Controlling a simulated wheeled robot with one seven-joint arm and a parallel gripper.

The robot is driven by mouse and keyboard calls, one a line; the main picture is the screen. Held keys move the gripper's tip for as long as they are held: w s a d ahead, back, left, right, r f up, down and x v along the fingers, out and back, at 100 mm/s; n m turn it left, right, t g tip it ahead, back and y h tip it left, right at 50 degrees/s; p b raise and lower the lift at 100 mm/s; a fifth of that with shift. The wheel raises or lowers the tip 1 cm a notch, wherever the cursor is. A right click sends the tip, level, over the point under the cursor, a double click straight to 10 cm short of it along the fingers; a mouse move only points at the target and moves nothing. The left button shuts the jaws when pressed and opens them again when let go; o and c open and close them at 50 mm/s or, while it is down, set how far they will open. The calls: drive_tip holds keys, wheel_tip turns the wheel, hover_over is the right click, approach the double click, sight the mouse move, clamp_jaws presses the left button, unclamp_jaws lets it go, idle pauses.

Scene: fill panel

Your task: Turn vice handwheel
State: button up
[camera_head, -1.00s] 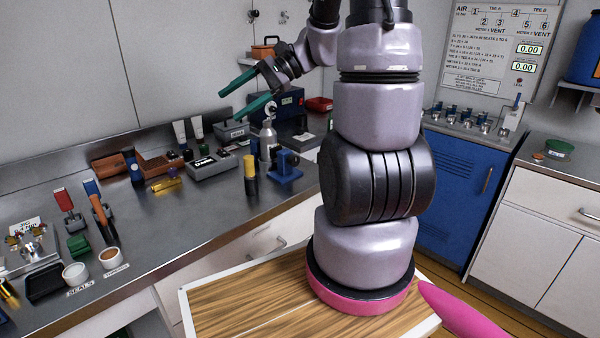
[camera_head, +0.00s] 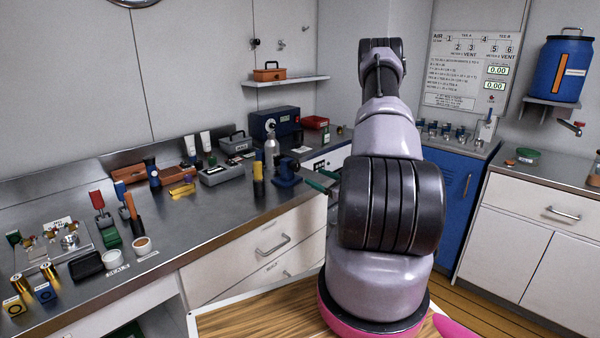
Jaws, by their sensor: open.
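A small blue vice (camera_head: 287,175) stands near the front edge of the steel bench, left of my arm. Its handwheel is too small and dark to make out clearly. My gripper (camera_head: 318,181) has green fingers that show just right of the vice, close to it in the picture. The rest of the gripper is hidden behind my arm. The jaws are open and nothing shows between them. I cannot tell whether a finger touches the vice.
A black and yellow cylinder (camera_head: 258,181) and a grey bottle (camera_head: 271,150) stand just left of the vice. A dark blue box (camera_head: 276,124) is behind. Drawers (camera_head: 262,245) lie below the bench edge. Tools and pots crowd the left bench.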

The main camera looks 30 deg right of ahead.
sight(297, 168)
drive_tip(key=x, duration=1)
drive_tip(key=shift+w+a+r, duration=0.1)
drive_tip(key=shift+w+a, duration=0.05)
drive_tip(key=shift+w, duration=0.05)
clamp_jaws()
